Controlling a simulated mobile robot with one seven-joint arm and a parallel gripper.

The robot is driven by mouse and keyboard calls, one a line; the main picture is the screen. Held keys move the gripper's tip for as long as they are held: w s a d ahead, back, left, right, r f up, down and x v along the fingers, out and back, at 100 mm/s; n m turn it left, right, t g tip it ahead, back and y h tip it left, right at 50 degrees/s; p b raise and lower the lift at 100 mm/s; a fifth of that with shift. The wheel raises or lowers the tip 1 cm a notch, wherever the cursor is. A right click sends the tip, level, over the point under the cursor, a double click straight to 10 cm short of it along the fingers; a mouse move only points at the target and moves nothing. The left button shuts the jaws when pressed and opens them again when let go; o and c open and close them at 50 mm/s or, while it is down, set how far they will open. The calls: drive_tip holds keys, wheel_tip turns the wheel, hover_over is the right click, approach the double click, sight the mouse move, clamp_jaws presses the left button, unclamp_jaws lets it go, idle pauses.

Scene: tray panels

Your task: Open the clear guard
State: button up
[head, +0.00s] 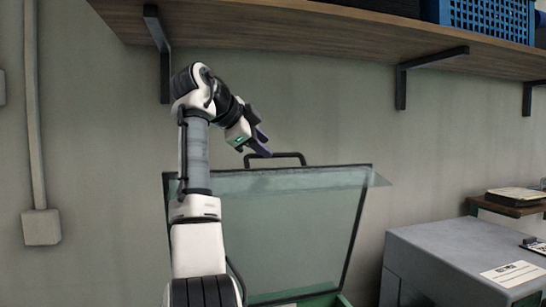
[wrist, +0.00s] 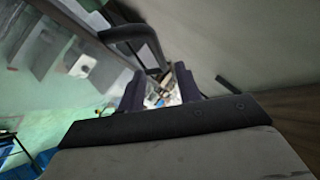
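The clear guard (head: 290,225) is a see-through panel with a thin dark frame. It stands raised and steeply tilted above a green-edged tray or base (head: 322,299), with an opening under it. Its black bar handle (head: 287,155) is on the top edge; a dark curved bar that looks like this handle shows close up in the wrist view (wrist: 132,36). Whether a finger touches the handle is unclear.
A wooden shelf (head: 300,30) on black brackets hangs above, with a blue crate (head: 490,18) on it. A grey cabinet (head: 455,255) stands at the right with a paper label on top. A conduit and box (head: 41,227) are on the left wall.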

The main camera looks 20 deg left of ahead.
drive_tip(key=v, duration=0.7)
drive_tip(key=shift+s, duration=0.1)
